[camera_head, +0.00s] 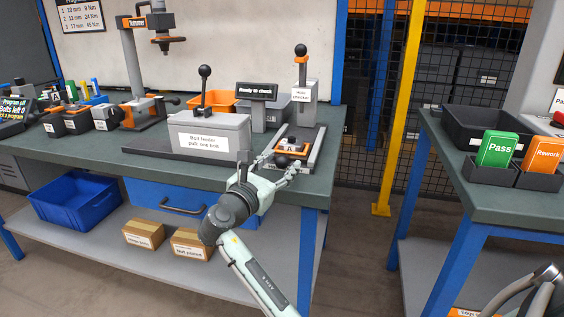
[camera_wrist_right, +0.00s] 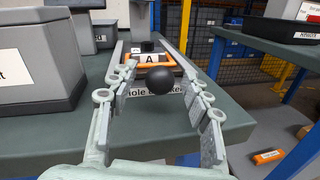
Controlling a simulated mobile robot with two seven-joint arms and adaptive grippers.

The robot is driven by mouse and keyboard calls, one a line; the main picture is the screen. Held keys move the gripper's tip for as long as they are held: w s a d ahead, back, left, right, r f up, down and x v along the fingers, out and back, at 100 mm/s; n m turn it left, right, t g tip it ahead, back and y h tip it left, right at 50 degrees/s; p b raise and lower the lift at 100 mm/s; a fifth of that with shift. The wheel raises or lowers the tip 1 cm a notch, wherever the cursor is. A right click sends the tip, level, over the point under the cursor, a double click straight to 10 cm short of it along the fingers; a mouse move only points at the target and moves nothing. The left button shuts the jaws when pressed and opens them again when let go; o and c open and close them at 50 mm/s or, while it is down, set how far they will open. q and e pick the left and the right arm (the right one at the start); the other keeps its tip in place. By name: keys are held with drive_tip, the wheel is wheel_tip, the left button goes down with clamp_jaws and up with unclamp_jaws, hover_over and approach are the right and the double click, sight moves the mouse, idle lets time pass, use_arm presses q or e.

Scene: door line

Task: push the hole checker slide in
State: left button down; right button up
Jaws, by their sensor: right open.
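The hole checker (camera_head: 302,95) is a grey post with a black ball lever on an orange collar, at the right end of the left bench. Its slide (camera_head: 292,143) sticks out toward me on a rail base and carries an orange plate marked A, which also shows in the wrist view (camera_wrist_right: 136,58). A black ball knob (camera_wrist_right: 161,69) is at the slide's front end. My right gripper (camera_head: 276,167) is open at the bench's front edge. Its fingers are either side of the knob in the wrist view; contact is not clear.
The grey bolt feeder (camera_head: 234,134) stands close left of my right gripper. The "Ready to check" display (camera_head: 257,91) is behind it. A second bench (camera_head: 460,190) with Pass and Rework bins stands at the right, across a free gap.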

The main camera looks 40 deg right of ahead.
drive_tip(key=shift+w+d, duration=0.25)
drive_tip(key=shift+d, duration=0.2)
drive_tip(key=shift+c, duration=0.4)
clamp_jaws()
